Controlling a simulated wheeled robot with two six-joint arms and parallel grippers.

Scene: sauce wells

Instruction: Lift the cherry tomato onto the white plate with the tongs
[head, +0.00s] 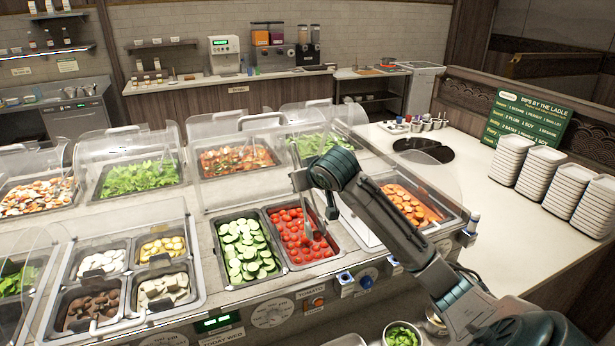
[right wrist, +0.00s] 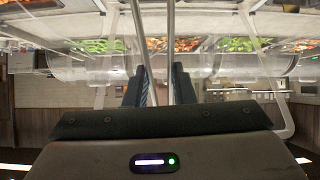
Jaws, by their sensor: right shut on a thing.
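My right gripper (head: 301,180) is shut on the metal tongs and holds them above the salad bar. The tongs (head: 318,222) hang down with their tips at the cherry tomatoes (head: 293,240) in a metal pan. Whether a tomato is between the tips is too small to tell. In the right wrist view the tongs (right wrist: 172,45) run up from between my right gripper's fingers (right wrist: 158,88). A white flat surface (head: 362,232), possibly the white plate, shows right of the tomato pan, partly hidden by my right arm. My left gripper is not in view.
A pan of cucumber slices (head: 247,252) adjoins the tomatoes on the left. A carrot pan (head: 408,206) lies to the right. Clear sneeze guards (head: 232,155) stand behind. Stacks of white plates (head: 540,172) stand on the right counter, which has free room in front.

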